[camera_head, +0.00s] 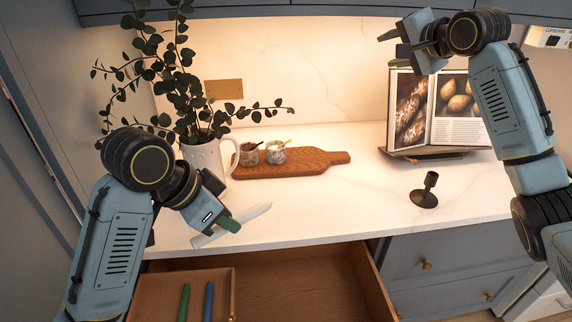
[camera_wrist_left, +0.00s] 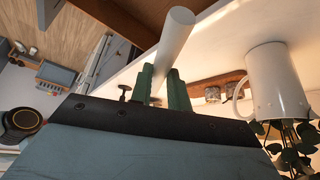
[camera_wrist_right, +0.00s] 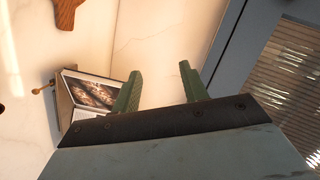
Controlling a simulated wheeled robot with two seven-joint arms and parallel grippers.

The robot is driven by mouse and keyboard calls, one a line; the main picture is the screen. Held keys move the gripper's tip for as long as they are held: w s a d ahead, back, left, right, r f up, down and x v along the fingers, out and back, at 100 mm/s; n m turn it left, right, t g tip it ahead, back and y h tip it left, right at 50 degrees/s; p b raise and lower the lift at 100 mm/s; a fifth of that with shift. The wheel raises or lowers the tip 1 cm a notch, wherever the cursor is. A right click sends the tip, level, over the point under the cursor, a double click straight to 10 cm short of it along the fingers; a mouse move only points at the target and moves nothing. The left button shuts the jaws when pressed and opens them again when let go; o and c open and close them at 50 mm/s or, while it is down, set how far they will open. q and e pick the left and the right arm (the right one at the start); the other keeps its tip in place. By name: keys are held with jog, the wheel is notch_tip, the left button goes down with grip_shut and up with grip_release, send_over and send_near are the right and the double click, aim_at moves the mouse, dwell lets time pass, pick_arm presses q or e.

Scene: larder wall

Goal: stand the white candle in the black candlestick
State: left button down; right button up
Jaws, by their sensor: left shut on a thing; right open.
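The white candle (camera_head: 247,217) is held in my left gripper (camera_head: 229,224), above the counter's front edge, lying tilted close to horizontal. In the left wrist view the candle (camera_wrist_left: 176,38) sits between the green fingers (camera_wrist_left: 162,90), which are shut on it. The black candlestick (camera_head: 425,190) stands upright and empty on the right part of the counter, well right of the candle. It also shows small in the left wrist view (camera_wrist_left: 125,92). My right gripper (camera_head: 388,36) is raised at the upper right, open and empty; its spread fingers show in the right wrist view (camera_wrist_right: 160,88).
An open drawer (camera_head: 300,280) below the counter holds a green candle (camera_head: 184,302) and a blue candle (camera_head: 208,301). A white pitcher (camera_head: 205,158) with leafy branches, a wooden board (camera_head: 300,162) with two small pots, and an open cookbook (camera_head: 455,110) stand behind. The counter's middle is clear.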

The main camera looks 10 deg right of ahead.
jog(key=s+a+f+g+y, duration=0.1)
jog(key=s+a+f, duration=0.1)
jog(key=a, duration=0.3)
jog(key=s+a+f+g+y, duration=0.1)
jog(key=a+f+g, duration=0.1)
jog(key=a, duration=0.3)
jog(key=g+y, duration=0.2)
jog(key=g, duration=0.7)
send_near(245, 213)
jog(key=x, duration=0.8)
jog(key=shift+a+f, duration=0.2)
jog(key=shift+f, duration=0.15)
